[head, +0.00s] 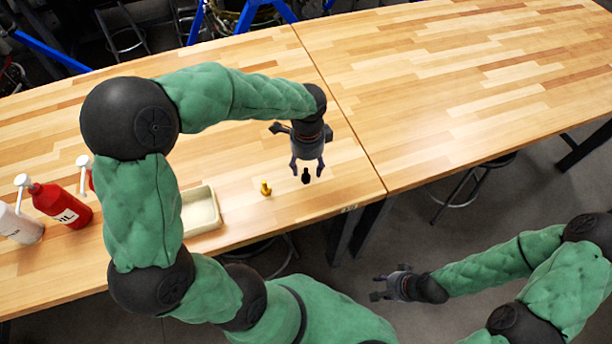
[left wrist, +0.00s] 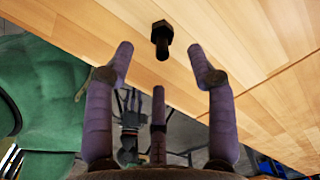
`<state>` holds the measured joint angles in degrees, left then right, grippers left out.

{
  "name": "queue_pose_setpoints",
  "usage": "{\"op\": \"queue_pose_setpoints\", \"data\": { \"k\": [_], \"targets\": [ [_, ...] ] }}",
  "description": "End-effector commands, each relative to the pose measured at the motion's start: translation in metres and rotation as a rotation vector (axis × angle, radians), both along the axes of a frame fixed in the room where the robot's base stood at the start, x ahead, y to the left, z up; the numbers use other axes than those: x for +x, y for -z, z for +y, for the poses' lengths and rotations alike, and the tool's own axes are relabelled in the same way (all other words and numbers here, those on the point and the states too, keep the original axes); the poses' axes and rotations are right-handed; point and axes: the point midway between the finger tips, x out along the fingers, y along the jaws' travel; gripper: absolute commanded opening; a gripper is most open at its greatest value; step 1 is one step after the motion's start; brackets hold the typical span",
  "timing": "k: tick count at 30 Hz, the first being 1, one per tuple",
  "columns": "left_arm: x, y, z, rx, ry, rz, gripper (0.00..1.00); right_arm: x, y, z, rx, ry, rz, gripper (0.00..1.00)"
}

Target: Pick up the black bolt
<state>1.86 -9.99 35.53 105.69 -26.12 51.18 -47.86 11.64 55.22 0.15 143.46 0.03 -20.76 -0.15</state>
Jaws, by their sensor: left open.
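The black bolt (head: 305,176) stands upright on the wooden table near its front edge. It also shows in the left wrist view (left wrist: 161,40), just beyond my open fingers. My left gripper (head: 307,172) is open and empty, with its fingertips above and around the bolt in the head view. In the left wrist view the left gripper (left wrist: 160,62) has its fingertips on either side of the bolt's line, apart from it. My right gripper (head: 376,287) is off the table at the lower right; its jaw state is unclear.
A yellow bolt (head: 266,188) stands left of the black one. A cream tray (head: 201,212) lies further left, partly behind my arm. A red oil bottle (head: 62,206) and a white bottle (head: 18,225) stand at the far left. The right tabletop (head: 470,80) is clear.

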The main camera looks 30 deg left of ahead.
Motion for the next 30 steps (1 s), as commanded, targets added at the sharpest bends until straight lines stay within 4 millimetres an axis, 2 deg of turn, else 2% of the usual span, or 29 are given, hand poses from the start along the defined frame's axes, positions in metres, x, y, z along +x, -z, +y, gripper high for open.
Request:
{"op": "queue_pose_setpoints", "data": {
  "k": [8,18,25,26,30],
  "targets": [
    [0.000,0.016,0.001,0.000,0.000,0.000,0.56,0.000,0.006,0.000,0.000,-0.001,-0.001,0.40],
    [0.002,0.059,0.005,0.000,0.000,0.000,0.56,0.000,0.022,0.000,0.000,-0.001,-0.001,0.40],
    [0.002,0.060,0.005,0.000,0.001,-0.001,0.56,0.000,0.021,0.000,0.000,-0.001,-0.001,0.40],
    [0.002,0.060,0.005,0.000,0.000,-0.001,0.53,0.001,0.021,0.000,0.000,-0.001,-0.001,0.40],
    [0.002,0.060,0.004,0.000,0.000,-0.001,0.14,0.000,0.021,0.000,0.000,-0.001,-0.001,0.40]
  ]
}}
